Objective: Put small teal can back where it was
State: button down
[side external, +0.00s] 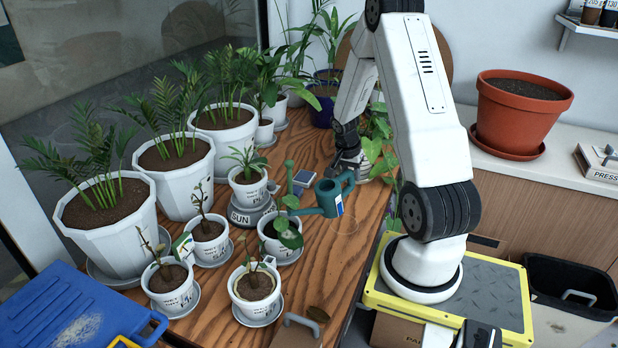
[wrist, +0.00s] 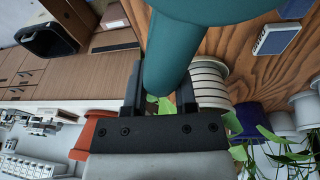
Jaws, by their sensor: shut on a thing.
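The small teal can (side external: 329,197) is a watering can in the middle of the plank table, with its spout pointing left toward the potted plants. My gripper (side external: 349,170) is at the can's handle side, behind it in the side view. In the wrist view, a thick teal part of the can (wrist: 172,55) runs between the two dark fingers of my gripper (wrist: 160,85), which are shut on it. I cannot tell whether the can's base touches the wood. A faint ring (side external: 346,233) shows on the table just in front of the can.
Several white potted plants crowd the left, including a small one (side external: 279,237) close to the spout. A blue box (side external: 305,179) lies behind the can and also shows in the wrist view (wrist: 276,39). A purple pot (side external: 322,105) stands farther back. Bare wood (side external: 318,262) lies in front.

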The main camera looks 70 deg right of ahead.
aim_at(346, 190)
jog(key=a+f+n, duration=0.1)
jog(key=n, duration=0.1)
jog(key=a+f+n+t, duration=0.1)
jog(key=a+n, duration=0.1)
jog(key=shift+w+a+f+y, duration=0.1)
jog(key=shift+w+f+y, duration=0.1)
jog(key=shift+y, duration=0.2)
jog(key=shift+w+a+f+n+y, duration=0.1)
jog(key=shift+a+f+n+y, duration=0.3)
jog(key=shift+n, duration=0.55)
jog(key=shift+w+a+f+n+y, duration=0.1)
jog(key=shift+a+f+n, duration=0.2)
jog(key=shift+a+n, duration=0.45)
jog(key=shift+a+f+n+y, duration=0.2)
jog(key=shift+a+f+n, duration=0.15)
jog(key=shift+n, duration=0.75)
jog(key=shift+f, duration=2.25)
jog(key=shift+f, duration=1.75)
jog(key=shift+f, duration=0.15)
